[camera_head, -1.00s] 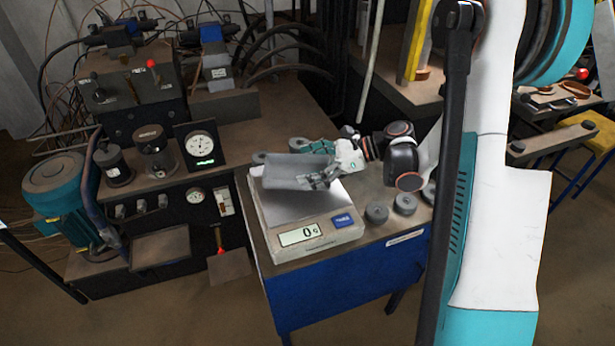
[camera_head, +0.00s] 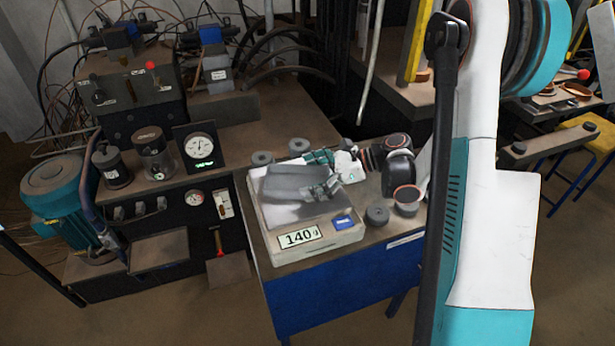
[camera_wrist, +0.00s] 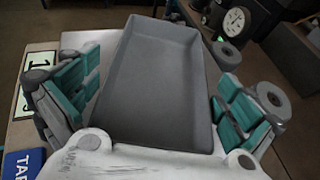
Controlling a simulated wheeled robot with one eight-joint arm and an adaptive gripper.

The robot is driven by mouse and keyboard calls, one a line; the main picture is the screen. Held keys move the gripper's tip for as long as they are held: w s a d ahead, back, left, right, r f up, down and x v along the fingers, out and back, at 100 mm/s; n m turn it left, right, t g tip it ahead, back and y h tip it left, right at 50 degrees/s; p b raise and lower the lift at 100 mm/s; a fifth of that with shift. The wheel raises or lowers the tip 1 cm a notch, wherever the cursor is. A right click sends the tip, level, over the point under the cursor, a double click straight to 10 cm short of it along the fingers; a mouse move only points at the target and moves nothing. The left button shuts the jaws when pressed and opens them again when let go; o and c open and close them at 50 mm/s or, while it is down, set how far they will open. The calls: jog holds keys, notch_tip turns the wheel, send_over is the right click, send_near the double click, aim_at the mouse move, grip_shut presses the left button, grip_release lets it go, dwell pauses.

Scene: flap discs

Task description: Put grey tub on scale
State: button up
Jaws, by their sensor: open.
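The grey tub (camera_head: 293,184) rests on the plate of the scale (camera_head: 312,240), whose display reads 140. In the wrist view the tub (camera_wrist: 158,85) is empty and lies between the two teal fingers. My gripper (camera_head: 325,180) is at the tub's right end in the head view. In the wrist view my gripper (camera_wrist: 150,105) is open, with gaps between its fingers and the tub's side walls. The scale's blue tare button (camera_wrist: 20,163) shows at the lower left there. Part of the scale plate is hidden under the tub.
Grey flap discs lie around the scale: one in front of my arm (camera_head: 377,214), two behind the scale (camera_head: 299,146). A dial gauge (camera_head: 200,147) and jars (camera_head: 152,150) stand to the left. The blue table's front edge (camera_head: 340,280) is close to the scale.

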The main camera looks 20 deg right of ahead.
jog(key=shift+d+r, duration=0.2)
jog(key=p+v, duration=0.2)
jog(key=v, duration=0.9)
jog(key=shift+s+d+p, duration=0.2)
jog(key=shift+p, duration=0.15)
dwell(0.6)
